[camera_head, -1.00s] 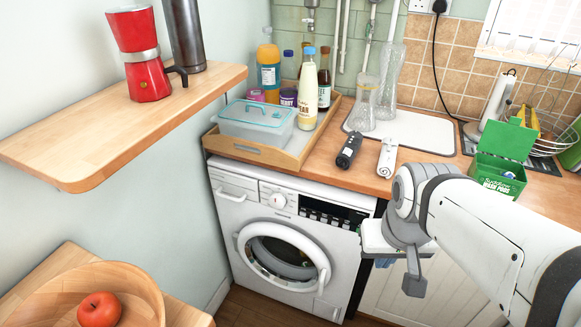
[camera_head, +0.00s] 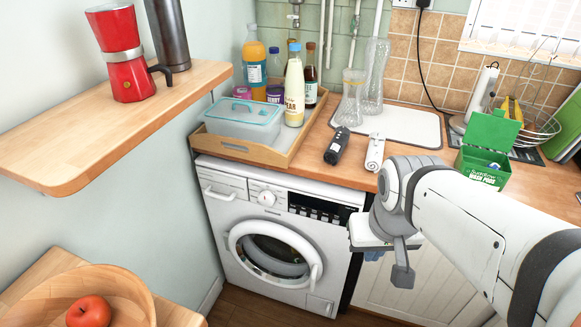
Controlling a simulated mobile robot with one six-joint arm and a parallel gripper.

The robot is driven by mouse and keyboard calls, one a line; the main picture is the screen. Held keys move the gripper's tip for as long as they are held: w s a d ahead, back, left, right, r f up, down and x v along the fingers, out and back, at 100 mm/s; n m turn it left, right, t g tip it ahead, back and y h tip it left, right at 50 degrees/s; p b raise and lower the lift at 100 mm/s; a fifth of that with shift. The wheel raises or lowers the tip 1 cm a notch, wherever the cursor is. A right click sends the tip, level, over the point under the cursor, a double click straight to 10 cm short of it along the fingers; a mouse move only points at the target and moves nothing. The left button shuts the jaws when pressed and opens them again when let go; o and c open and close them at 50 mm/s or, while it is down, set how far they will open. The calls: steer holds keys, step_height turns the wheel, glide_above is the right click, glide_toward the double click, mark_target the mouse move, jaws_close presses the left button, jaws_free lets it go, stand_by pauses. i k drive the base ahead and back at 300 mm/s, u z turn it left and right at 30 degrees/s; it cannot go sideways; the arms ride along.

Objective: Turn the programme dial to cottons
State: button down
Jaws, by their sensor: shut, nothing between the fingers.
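The white washing machine (camera_head: 222,235) stands under the wooden worktop, with a round door at its front. Its programme dial (camera_head: 266,198) is a round white knob on the control panel, left of the black display strip (camera_head: 318,208). The dial's markings are too small to read. My gripper (camera_head: 366,238) is to the right of the dial, in front of the machine's right edge, well apart from the dial. It is shut and empty. Its fingertips are mostly hidden behind its own body.
A wooden shelf (camera_head: 120,130) with a red moka pot (camera_head: 128,70) juts out at upper left. A wooden tray (camera_head: 245,150) with a tub and bottles stands above the machine. Black (camera_head: 337,146) and white (camera_head: 375,152) handheld items lie by the worktop edge. Space before the panel is clear.

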mark_target(267, 197)
steer(key=u, duration=0.05)
steer(key=k, duration=0.5)
steer(key=z, duration=0.6)
steer(key=i, duration=1.05)
steer(key=u, duration=2.7)
